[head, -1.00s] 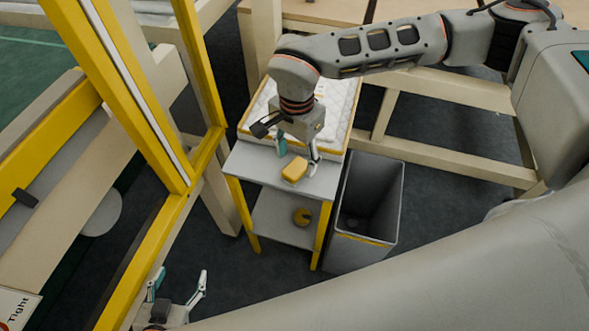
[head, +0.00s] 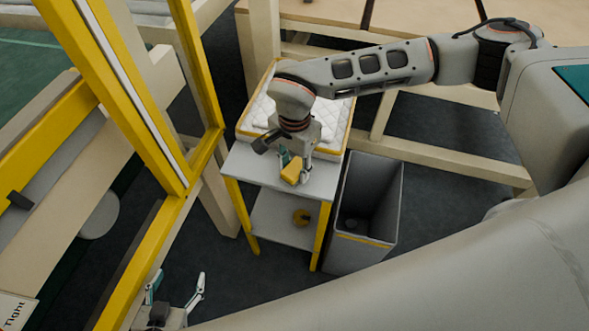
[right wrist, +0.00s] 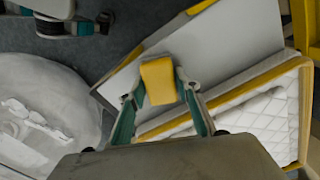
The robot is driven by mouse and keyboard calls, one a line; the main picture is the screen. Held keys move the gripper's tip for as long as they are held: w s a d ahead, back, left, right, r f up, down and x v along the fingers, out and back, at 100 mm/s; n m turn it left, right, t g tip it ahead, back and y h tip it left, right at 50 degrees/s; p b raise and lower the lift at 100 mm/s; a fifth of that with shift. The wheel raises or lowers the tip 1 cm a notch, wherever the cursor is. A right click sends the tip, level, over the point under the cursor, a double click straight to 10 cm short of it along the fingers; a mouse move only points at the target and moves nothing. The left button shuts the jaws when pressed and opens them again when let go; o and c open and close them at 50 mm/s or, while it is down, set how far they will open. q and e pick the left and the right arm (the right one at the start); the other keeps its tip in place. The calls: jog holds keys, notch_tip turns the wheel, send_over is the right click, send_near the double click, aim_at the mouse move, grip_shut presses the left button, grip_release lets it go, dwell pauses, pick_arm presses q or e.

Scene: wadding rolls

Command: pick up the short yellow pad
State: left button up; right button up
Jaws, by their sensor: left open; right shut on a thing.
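The short yellow pad (head: 290,172) is a small block over the front of the grey table's top (head: 255,168). It is tilted. My right gripper (head: 295,167) is shut on it from above. In the right wrist view the pad (right wrist: 158,82) sits between the two fingertips, with the grey top behind it. I cannot tell whether the pad still touches the table. My left gripper (head: 177,288) is open and empty at the bottom left, low and well apart from the table.
A white quilted slab with yellow edges (head: 334,108) lies behind the pad. A tall grey open bin (head: 372,185) stands right of the table. A yellow frame (head: 135,95) and beams rise at the left.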

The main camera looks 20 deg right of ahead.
aim_at(294, 168)
jog(key=shift+r, duration=0.1)
jog(key=shift+c, duration=0.2)
jog(key=shift+r, duration=0.65)
pick_arm(q)
jog(key=shift+s+d+r+p, duration=0.2)
jog(key=shift+r+p, duration=0.3)
jog(key=shift+p, duration=0.3)
pick_arm(e)
notch_tip(294, 168, up, 19)
jog(key=shift+f, duration=0.2)
